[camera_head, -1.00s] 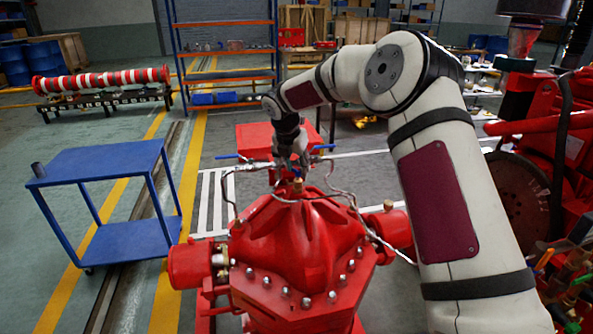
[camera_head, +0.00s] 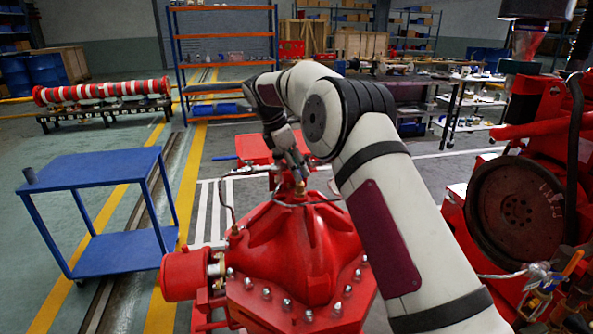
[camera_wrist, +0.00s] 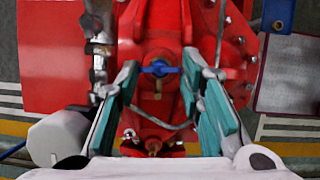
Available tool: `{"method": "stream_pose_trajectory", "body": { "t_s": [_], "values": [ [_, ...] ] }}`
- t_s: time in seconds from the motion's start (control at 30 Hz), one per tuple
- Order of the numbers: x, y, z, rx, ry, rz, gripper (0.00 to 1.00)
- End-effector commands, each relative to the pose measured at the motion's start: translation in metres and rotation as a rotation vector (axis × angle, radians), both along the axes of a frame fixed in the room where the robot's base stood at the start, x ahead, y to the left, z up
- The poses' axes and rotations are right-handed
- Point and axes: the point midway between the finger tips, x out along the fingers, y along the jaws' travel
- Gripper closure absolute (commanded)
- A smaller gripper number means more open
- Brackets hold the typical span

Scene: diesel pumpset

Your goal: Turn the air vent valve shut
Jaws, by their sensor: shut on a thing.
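The air vent valve shows a small blue handle (camera_wrist: 160,69) over the red pump casing in the wrist view. My gripper (camera_wrist: 160,73) has a teal-padded finger on each side of this handle and is shut on it, with the pads at its two ends. In the head view my gripper (camera_head: 299,176) points down at the top of the red pump (camera_head: 295,245), by a brass fitting (camera_head: 300,188). My fingers and arm hide the blue handle there. A brass fitting (camera_wrist: 153,145) also shows between the finger bases in the wrist view.
Thin metal pipes (camera_head: 228,205) run close around the gripper. Another blue lever (camera_head: 225,157) stands left of it. A blue trolley (camera_head: 95,170) stands at left. Red machinery with a dark flywheel (camera_head: 515,205) is at right. The floor between trolley and pump is clear.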

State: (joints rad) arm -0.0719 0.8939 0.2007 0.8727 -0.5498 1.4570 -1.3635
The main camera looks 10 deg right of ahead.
Motion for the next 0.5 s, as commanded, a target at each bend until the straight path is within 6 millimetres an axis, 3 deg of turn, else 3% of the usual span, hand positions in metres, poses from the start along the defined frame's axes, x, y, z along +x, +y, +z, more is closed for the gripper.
{"method": "stream_pose_trajectory", "body": {
  "t_s": [0.5],
  "values": [
    [0.0007, -0.0003, -0.0003, 0.0, 0.001, -0.097, 0.93]
  ]
}}
